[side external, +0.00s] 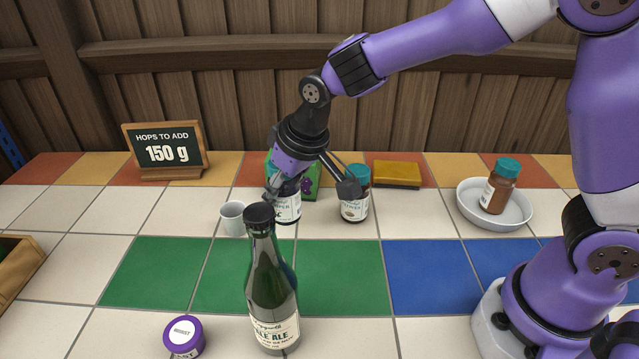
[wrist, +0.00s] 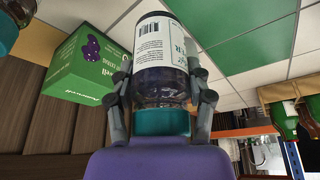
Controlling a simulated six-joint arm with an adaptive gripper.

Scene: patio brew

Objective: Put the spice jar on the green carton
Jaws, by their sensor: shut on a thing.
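My gripper (side external: 287,190) points down and is shut on a spice jar (side external: 287,210) with a white label and dark contents. In the wrist view the jar (wrist: 165,42) sits between both fingers, its teal lid nearest the palm and its barcode label facing the camera. I cannot tell whether its base touches the tiles. The green carton (side external: 311,181) stands just behind the gripper and is partly hidden by it. In the wrist view the carton (wrist: 70,75) is beside the jar, on the left, and apart from it.
A teal-lidded jar (side external: 354,207) stands close on the right. A white cup (side external: 232,218) and a dark bottle (side external: 271,290) stand near the held jar. A bowl (side external: 480,216) holds another jar (side external: 499,187). A yellow sponge (side external: 397,174), chalkboard (side external: 166,151) and purple-lidded tub (side external: 184,337) are farther off.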

